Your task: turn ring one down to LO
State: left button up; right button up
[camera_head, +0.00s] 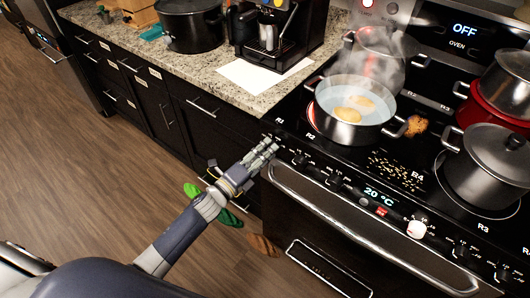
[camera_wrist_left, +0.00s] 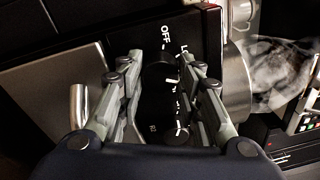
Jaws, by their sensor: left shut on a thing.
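My left gripper (camera_head: 262,152) is at the left end of the stove's front control strip, below the R1 label (camera_head: 282,136). In the left wrist view its fingers (camera_wrist_left: 160,60) are shut on either side of a black knob (camera_wrist_left: 158,82). White OFF and LO marks show beyond the knob, with a white line near its edge. In the head view the gripper hides this knob. A steel pot (camera_head: 350,125) with water and yellowish lumps steams on the hob, with a red glow at its left edge. My right gripper is not in view.
More black knobs (camera_head: 334,180) line the strip, with a 20 °C display and a whitish knob (camera_head: 416,229). The oven handle (camera_head: 350,225) runs below. Steel pots (camera_head: 488,165) and a red pot (camera_head: 488,114) stand at right. Crumbs (camera_head: 392,172) lie on the hob.

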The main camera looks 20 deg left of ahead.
pick_arm(q)
jog(key=shift+f+n+t+y+p, duration=0.1)
jog(key=shift+n+t+y+p, duration=0.3)
jog(key=shift+n, duration=4.9)
jog(key=o, duration=1.1)
jog(key=shift+c, duration=0.2)
jog(key=shift+s, duration=0.1)
jog(key=v, duration=1.1)
jog(key=shift+s+a, duration=0.15)
jog(key=shift+s, duration=0.25)
